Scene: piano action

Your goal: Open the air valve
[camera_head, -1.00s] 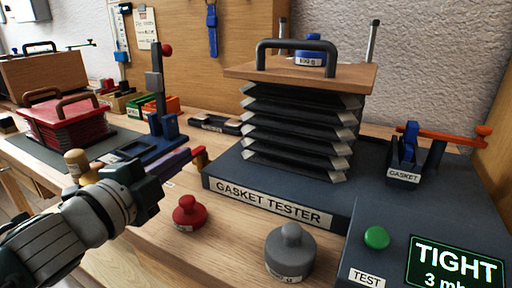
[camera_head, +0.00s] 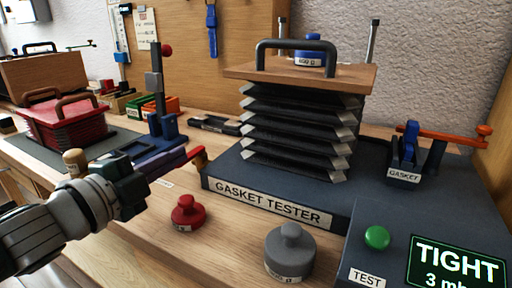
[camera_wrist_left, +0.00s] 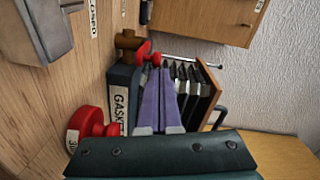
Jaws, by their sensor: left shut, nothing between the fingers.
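The air valve (camera_head: 199,158) shows as a small brass and red fitting at the left end of the dark gasket tester (camera_head: 270,200). In the left wrist view its brass body (camera_wrist_left: 127,41) and red handle (camera_wrist_left: 142,54) show just beyond my fingers. A label reading CLOSED (camera_wrist_left: 93,17) lies on the bench near it. My left gripper (camera_head: 184,156) has its purple fingers together, with nothing between them. The fingertips (camera_wrist_left: 156,72) are close to the red handle; I cannot tell whether they touch it. My right gripper is out of view.
A red knobbed weight (camera_head: 187,214) and a grey weight (camera_head: 290,252) stand on the bench in front of the tester. Black bellows (camera_head: 300,130) rise on it. The display (camera_head: 455,262) reads TIGHT. A blue stand (camera_head: 160,135) is behind my left gripper.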

